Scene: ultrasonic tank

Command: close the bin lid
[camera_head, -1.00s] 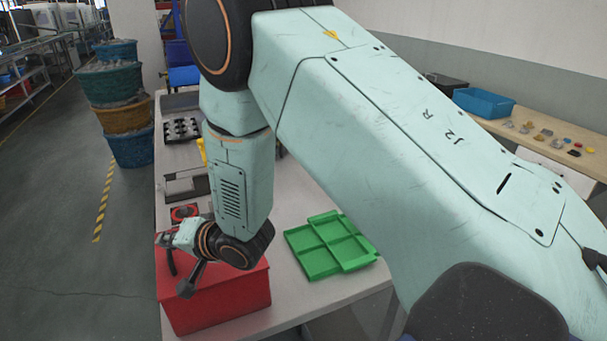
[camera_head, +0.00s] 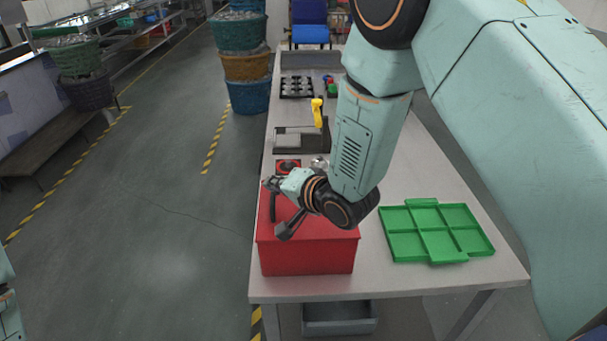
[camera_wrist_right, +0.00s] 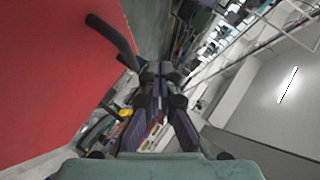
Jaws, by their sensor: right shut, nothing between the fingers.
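The red bin (camera_head: 305,258) stands on the near left corner of the workbench. Its red lid (camera_head: 333,234) looks flat across the top, level with the rim; part of it is hidden behind my right wrist. A black curved handle (camera_head: 273,206) sits at the lid's left side. My right gripper (camera_head: 271,184) is shut and empty, above the bin's far left part near the handle. In the right wrist view the lid (camera_wrist_right: 55,75) fills the left side, its handle (camera_wrist_right: 115,38) beside the shut fingers (camera_wrist_right: 160,85). My left gripper is out of view.
A green divided tray (camera_head: 435,232) lies right of the bin. Behind the bin are a red-and-black item (camera_head: 287,167), a grey fixture with a yellow tool (camera_head: 317,110) and a black holder (camera_head: 297,87). Open floor lies left of the workbench (camera_head: 400,283).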

